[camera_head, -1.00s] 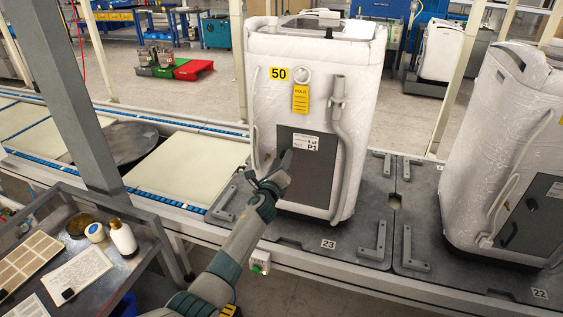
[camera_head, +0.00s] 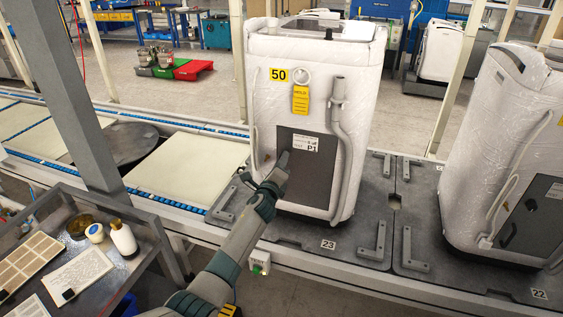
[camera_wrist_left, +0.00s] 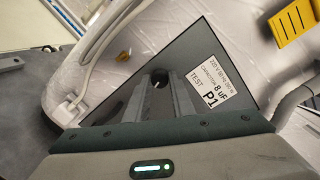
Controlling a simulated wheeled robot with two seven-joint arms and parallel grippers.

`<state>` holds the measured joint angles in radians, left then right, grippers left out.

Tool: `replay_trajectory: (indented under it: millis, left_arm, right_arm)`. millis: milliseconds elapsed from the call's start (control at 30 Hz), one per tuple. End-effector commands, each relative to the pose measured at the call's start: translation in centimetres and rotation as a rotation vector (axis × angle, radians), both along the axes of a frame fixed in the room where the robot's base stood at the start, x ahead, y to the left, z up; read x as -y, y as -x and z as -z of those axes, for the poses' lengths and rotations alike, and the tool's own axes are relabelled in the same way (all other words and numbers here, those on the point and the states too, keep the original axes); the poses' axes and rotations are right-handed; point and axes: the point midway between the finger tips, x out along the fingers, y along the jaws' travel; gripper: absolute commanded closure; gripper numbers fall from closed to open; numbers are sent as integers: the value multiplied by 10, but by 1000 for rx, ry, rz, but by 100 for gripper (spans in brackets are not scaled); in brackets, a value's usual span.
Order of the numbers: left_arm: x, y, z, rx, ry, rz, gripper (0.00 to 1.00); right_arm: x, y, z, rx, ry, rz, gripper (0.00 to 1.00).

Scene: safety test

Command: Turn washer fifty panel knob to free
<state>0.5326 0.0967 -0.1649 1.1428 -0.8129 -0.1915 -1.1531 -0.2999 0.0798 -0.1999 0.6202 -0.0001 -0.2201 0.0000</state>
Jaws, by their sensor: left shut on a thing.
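The white, film-wrapped washer (camera_head: 315,105) with the yellow 50 tag (camera_head: 278,75) stands upright on the line. Its dark grey panel (camera_head: 309,185) carries a white P1 label (camera_head: 306,144); both also show in the left wrist view, the panel (camera_wrist_left: 215,50) and the label (camera_wrist_left: 220,82). My left gripper (camera_head: 284,160) is at the panel's left part, beside the label. In the left wrist view its fingers (camera_wrist_left: 159,84) are closed around the small dark knob (camera_wrist_left: 159,78), which they mostly cover. The knob's pointing direction cannot be made out. My right gripper is out of view.
A grey hose (camera_head: 338,125) runs down the washer's right front, and a yellow tag (camera_head: 300,100) hangs above the panel. Another wrapped washer (camera_head: 500,150) stands at the right. A cart (camera_head: 140,225) with bottles and papers is at the lower left.

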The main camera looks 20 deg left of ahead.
Motion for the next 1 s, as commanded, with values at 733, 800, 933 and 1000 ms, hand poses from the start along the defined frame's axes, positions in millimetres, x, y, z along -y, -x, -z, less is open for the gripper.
replay_trajectory:
  millis: [733,800,933,1000]
  left_arm:
    - [-2,0,-2,-24,694,-1,100]
    - [-2,0,-1,-27,761,-1,100]
    - [-3,0,-1,-31,885,-1,100]
    - [-3,0,-1,-33,951,-1,100]
  right_arm:
    - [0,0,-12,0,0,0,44]
    - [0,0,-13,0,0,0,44]
    - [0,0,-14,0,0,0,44]
    - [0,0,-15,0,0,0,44]
